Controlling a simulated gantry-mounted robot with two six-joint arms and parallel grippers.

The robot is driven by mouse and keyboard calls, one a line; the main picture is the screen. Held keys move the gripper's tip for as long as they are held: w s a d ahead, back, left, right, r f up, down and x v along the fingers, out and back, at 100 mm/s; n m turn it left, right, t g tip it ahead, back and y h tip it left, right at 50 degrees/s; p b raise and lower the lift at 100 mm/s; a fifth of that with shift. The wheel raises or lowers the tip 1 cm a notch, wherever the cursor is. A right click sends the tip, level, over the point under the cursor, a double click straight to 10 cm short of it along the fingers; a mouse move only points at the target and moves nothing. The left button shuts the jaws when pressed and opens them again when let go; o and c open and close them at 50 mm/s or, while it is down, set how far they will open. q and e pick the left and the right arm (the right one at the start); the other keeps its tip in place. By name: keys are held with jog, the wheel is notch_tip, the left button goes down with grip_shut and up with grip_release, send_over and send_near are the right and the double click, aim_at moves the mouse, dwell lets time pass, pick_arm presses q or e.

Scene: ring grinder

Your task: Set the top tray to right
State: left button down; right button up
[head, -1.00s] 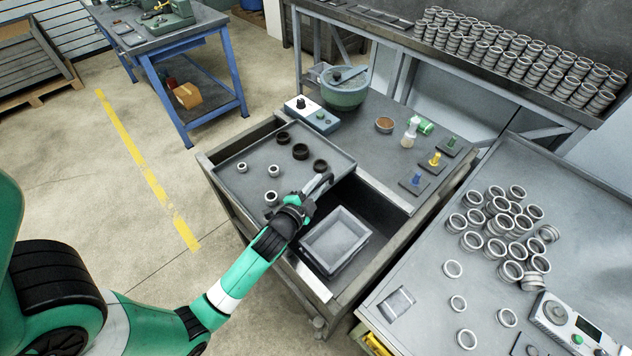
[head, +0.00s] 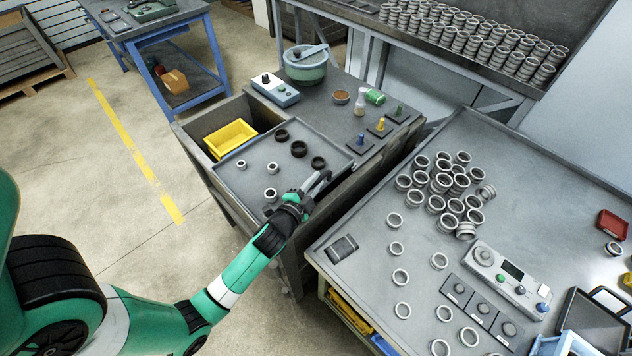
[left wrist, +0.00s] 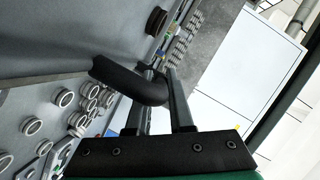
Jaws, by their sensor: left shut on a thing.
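The top tray (head: 238,182) is a grey sliding tray over the open bay of the workbench. In the head view it sits at the right side of the bay. Several small dark and light rings lie on it. My left gripper (head: 319,183) is at the tray's front right corner. It is shut on the tray's dark curved handle (left wrist: 132,80), seen close in the left wrist view. A yellow bin (head: 230,138) shows in the uncovered left part of the bay. The grey bin that was at the right is hidden. My right gripper is not in view.
A control box (head: 275,90), a green bowl (head: 306,72) and several coloured pegs stand on the bench behind the bay. The table (head: 350,215) at the right holds many loose metal rings and a control panel (head: 510,278). Open floor lies at the left.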

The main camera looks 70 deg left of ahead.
pick_arm(q)
jog(key=shift+d, duration=0.1)
dwell(0.3)
jog(key=c, duration=1.1)
grip_release()
jog(key=shift+c, duration=0.2)
jog(key=o, duration=0.3)
jog(key=shift+w+d, duration=0.1)
jog(key=shift+d, duration=0.1)
jog(key=shift+o, duration=0.2)
jog(key=shift+a, duration=0.1)
jog(key=v, duration=1.1)
jog(key=shift+s, duration=0.35)
